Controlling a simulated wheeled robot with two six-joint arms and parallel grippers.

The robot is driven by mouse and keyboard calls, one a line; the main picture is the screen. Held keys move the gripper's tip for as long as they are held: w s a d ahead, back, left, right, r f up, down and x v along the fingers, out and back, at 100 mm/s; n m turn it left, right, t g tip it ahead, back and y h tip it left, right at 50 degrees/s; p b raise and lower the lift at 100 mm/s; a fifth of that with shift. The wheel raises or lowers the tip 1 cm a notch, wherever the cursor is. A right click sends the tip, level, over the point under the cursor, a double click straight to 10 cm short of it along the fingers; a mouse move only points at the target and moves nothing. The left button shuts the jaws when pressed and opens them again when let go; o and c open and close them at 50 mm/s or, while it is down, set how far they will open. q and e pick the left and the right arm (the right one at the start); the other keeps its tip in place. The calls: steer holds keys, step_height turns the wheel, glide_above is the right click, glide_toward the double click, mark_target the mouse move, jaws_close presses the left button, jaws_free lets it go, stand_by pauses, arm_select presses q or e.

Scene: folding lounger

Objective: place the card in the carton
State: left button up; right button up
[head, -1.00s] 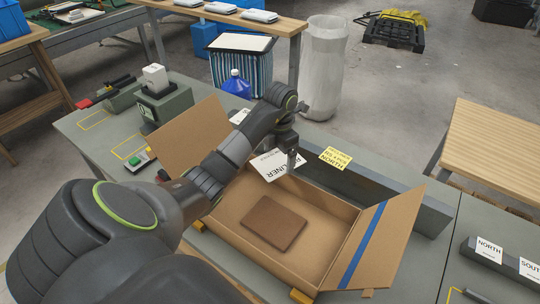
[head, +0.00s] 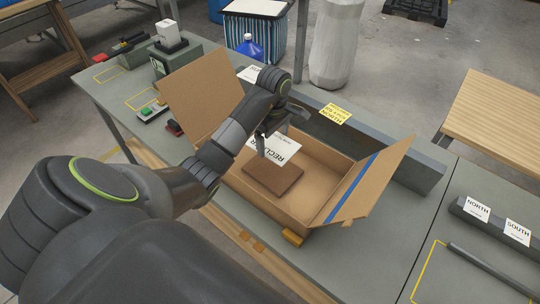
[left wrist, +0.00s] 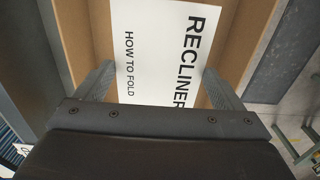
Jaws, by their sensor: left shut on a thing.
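The card (head: 287,151), white with "RECLINER" and "HOW TO FOLD" on it, is in my left gripper (head: 266,143). In the left wrist view the card (left wrist: 163,50) reaches out between the two fingers (left wrist: 160,92). The open carton (head: 315,208) stands on the grey bench with its side flaps spread. A flat brown piece (head: 273,180) lies in it. In the head view the card is over the back part of the carton, behind the brown piece. The gripper and arm hide part of the card. I cannot tell whether it touches the carton. My right gripper is out of view.
A yellow label (head: 335,113) is on the dark grey block behind the carton. Labelled blocks (head: 490,220) stand at the right. A grey device (head: 174,57) stands on the bench at the left. The bench right of the carton has bare room.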

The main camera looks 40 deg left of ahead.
mark_target(273, 144)
arm_select(q)
steer(key=shift+f, duration=0.35)
step_height(273, 144, down, 5)
steer(key=b, duration=0.3)
steer(key=shift+r, duration=0.15)
steer(key=shift+f+p, duration=0.35)
steer(key=shift+f, duration=0.05)
step_height(273, 144, down, 3)
steer(key=shift+f+p, duration=0.15)
steer(key=shift+p, duration=0.2)
steer(key=shift+f, duration=0.25)
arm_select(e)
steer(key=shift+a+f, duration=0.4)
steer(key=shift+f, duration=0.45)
arm_select(q)
steer(key=shift+f, duration=0.1)
steer(key=shift+f+b, duration=0.5)
steer(key=shift+b, duration=0.1)
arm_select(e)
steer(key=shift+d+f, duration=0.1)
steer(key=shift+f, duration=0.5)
arm_select(q)
steer(key=shift+f, duration=0.1)
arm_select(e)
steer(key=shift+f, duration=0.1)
